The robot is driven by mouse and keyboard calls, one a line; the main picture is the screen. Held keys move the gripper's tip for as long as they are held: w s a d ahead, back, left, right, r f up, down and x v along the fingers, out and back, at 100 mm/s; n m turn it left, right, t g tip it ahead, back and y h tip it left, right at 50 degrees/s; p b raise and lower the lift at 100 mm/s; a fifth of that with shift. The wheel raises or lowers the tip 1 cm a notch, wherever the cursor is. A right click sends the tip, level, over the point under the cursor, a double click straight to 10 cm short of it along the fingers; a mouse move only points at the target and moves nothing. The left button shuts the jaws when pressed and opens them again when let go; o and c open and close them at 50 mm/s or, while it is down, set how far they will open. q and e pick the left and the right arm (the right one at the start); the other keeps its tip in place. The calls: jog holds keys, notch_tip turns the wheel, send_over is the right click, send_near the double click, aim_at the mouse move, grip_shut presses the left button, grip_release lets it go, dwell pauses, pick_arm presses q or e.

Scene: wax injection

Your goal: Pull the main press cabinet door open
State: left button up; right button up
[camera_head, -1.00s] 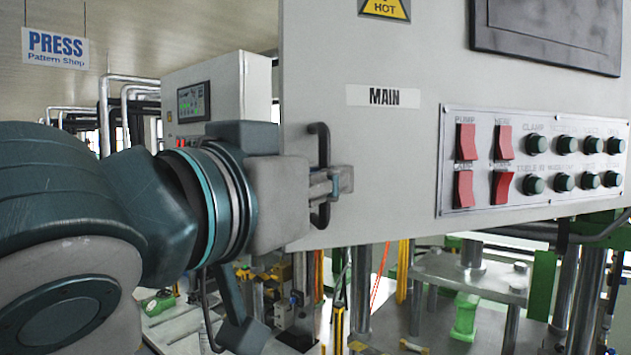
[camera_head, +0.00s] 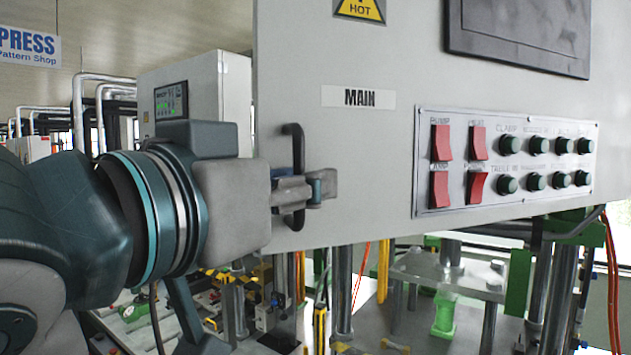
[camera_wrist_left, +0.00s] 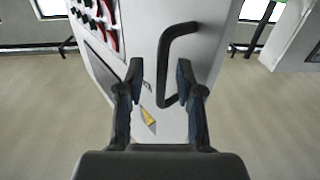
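The main press cabinet door (camera_head: 340,150) is a large light grey panel with a "MAIN" label. Its dark upright bar handle (camera_head: 298,148) is near the door's left edge. My left gripper (camera_head: 310,188) is at the lower half of the handle, its fingers partly covering it. In the left wrist view, the two dark fingers (camera_wrist_left: 160,80) stand apart, with the handle (camera_wrist_left: 166,60) running between them, nearer the right finger. I see no firm closing on the bar. Whether a finger touches it, I cannot tell. My right gripper is not in view.
A control panel (camera_head: 505,204) with red switches and dark green knobs is on the right of the door. Below are metal columns and a press plate (camera_head: 450,270). Another grey cabinet (camera_head: 215,80) stands behind on the left. Open floor (camera_wrist_left: 50,110) shows in the wrist view.

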pick_arm(q)
jog(key=v, duration=1.1)
